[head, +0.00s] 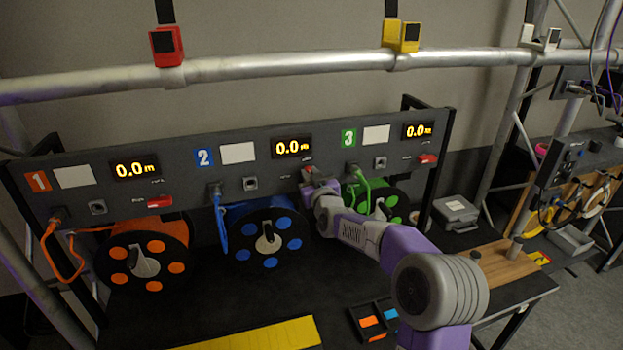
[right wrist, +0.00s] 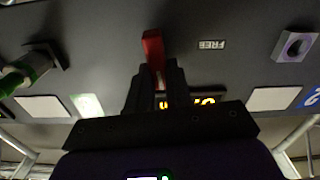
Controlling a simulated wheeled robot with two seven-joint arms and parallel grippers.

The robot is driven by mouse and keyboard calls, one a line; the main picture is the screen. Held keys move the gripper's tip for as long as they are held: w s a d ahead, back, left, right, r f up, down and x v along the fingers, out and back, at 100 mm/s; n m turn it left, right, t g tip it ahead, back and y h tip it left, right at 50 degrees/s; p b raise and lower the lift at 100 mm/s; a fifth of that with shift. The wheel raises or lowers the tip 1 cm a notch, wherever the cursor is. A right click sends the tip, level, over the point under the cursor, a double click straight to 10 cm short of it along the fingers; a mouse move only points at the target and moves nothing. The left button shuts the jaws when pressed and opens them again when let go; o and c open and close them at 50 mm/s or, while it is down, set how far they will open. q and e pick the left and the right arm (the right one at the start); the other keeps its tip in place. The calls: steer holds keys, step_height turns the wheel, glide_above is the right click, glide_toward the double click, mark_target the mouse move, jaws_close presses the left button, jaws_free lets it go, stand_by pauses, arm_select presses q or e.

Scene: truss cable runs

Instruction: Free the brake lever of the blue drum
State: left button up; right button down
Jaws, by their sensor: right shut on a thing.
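The blue drum (head: 268,238) stands under panel section 2, with blue cable (head: 221,222) hanging at its left side. Its red brake lever (right wrist: 152,46) shows in the right wrist view, sticking out from between my right gripper's fingers (right wrist: 156,85). A small label reading FREE (right wrist: 211,44) is on the panel beside the lever. In the head view my right gripper (head: 309,181) is at the panel, right of the blue drum, and largely covers the lever. It is shut on the lever. My left gripper is not in view.
The orange drum (head: 143,258) stands left and the green drum (head: 385,208) right, partly behind my right arm. Their red levers (head: 160,202) and (head: 428,159) are on the same panel. A small tray (head: 372,320) and yellow strip (head: 265,337) lie in front.

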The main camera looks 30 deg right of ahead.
steer(key=shift+w+a+f+n+b, duration=0.1)
steer(key=shift+a+f+n+b, duration=0.2)
steer(key=shift+n+b, duration=1.65)
steer(key=shift+w+a+f+n+b, duration=0.1)
steer(key=shift+a+f+n+b, duration=0.25)
steer(key=shift+n, duration=3.15)
steer(key=shift+a+f+n+b, duration=0.25)
steer(key=shift+n+b, duration=0.95)
steer(key=shift+n, duration=1.55)
steer(key=shift+d, duration=0.15)
steer(key=c, duration=1)
jaws_free()
steer(key=shift+f, duration=0.1)
steer(key=shift+c, duration=0.2)
steer(key=shift+s, duration=0.15)
